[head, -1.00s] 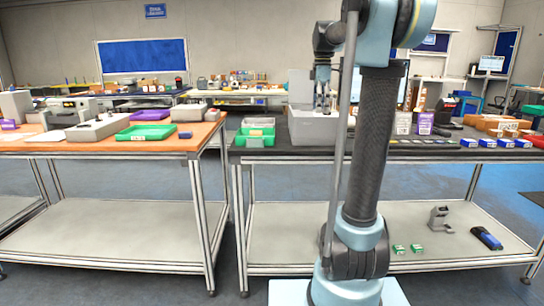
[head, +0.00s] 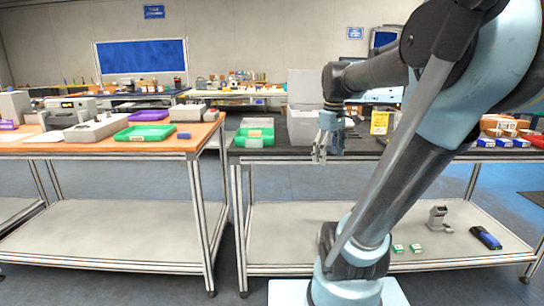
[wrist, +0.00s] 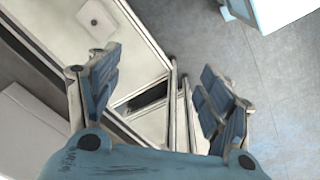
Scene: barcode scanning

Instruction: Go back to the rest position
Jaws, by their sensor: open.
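My gripper (head: 328,148) hangs in front of the right table's front edge in the head view, with my arm stretched above the table. In the wrist view my gripper (wrist: 160,98) is open, its two blue-grey fingers wide apart with nothing between them. Below the fingers the wrist view shows table frame bars and grey floor. Part of the right table is hidden behind my arm in the head view.
The right dark-topped table (head: 290,153) bears a green tray (head: 255,134), a grey box and several small blue and red boxes. A wooden-topped table (head: 100,150) stands at left, a gap between them. A scanner-like device (head: 486,237) lies on the right table's lower shelf.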

